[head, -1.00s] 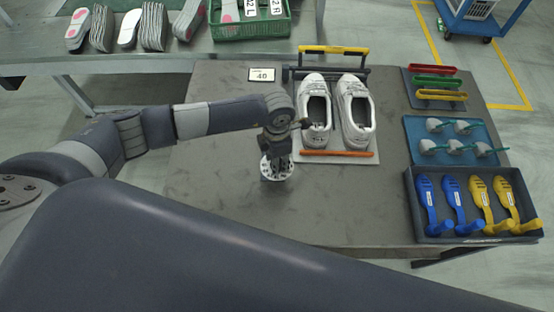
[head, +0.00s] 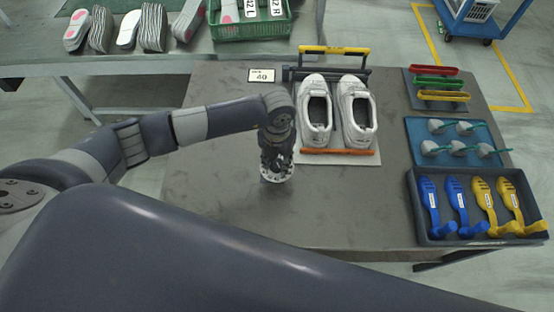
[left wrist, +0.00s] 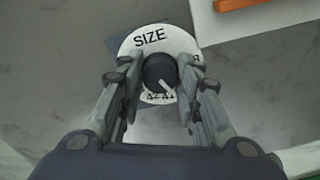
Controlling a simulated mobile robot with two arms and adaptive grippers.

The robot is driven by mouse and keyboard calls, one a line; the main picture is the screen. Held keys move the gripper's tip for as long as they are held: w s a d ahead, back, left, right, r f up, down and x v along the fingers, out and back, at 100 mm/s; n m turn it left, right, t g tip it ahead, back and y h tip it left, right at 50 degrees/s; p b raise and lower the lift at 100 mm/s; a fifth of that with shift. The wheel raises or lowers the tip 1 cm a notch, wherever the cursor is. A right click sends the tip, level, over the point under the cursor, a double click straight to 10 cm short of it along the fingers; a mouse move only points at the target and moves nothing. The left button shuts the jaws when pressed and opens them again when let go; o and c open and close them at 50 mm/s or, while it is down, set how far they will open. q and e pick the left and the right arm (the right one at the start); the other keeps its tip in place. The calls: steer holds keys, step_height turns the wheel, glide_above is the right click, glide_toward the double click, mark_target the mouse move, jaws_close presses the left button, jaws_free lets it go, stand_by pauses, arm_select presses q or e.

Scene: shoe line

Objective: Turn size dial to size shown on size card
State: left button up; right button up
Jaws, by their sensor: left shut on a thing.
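The size dial is a round white plate (head: 267,177) on the table, below my left gripper in the head view. In the left wrist view the plate (left wrist: 150,38) reads "SIZE", and a dark round knob (left wrist: 160,72) with a light pointer line sits at its middle. The pointer slants toward the lower right, near small numbers that are partly hidden. My left gripper (head: 276,172) points down, its fingers (left wrist: 160,85) on either side of the knob and shut on it. The size card (head: 261,76) stands at the back of the table and shows 40. My right gripper is not in view.
White shoes (head: 335,112) stand on a white board behind and right of the dial, with an orange bar (head: 335,151) in front. A dark tray (head: 424,236) with blue and yellow shoe trees lies at the right. The table's front middle is clear.

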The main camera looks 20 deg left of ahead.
mark_target(277, 163)
arm_select(q)
steer(key=shift+n, duration=0.5)
steer(key=o, duration=1.1)
step_height(277, 163, up, 12)
steer(key=shift+r, duration=0.1)
steer(key=shift+s, duration=0.1)
stand_by(0.3)
